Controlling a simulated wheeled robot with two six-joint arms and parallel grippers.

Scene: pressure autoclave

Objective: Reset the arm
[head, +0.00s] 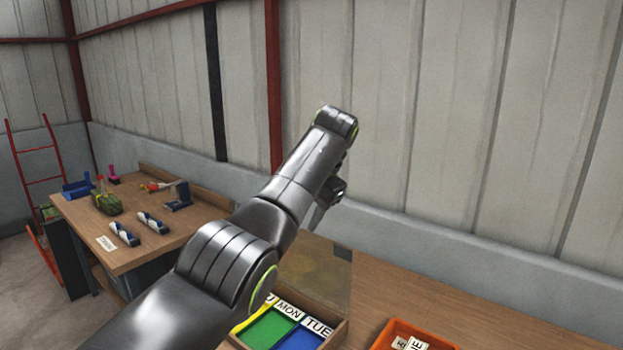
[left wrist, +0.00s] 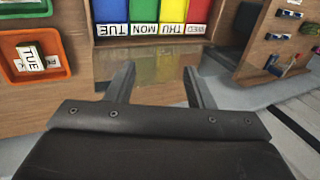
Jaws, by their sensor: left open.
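My left arm (head: 240,240) reaches up from the lower left across the middle of the head view, in front of the back wall. Its gripper (head: 332,192) is partly hidden behind the arm there. In the left wrist view the left gripper (left wrist: 160,72) has its two fingers apart with nothing between them. The fingers point toward a wooden box with coloured compartments and a brownish, shiny panel in front of it. My right gripper is in neither view.
The box (head: 334,337) has labelled compartments, including MON and TUE. An orange tray (head: 378,340) with word tiles stands right of it on a wooden bench (head: 480,325). A second bench (head: 150,250) holds tools at left, near a red ladder (head: 36,150).

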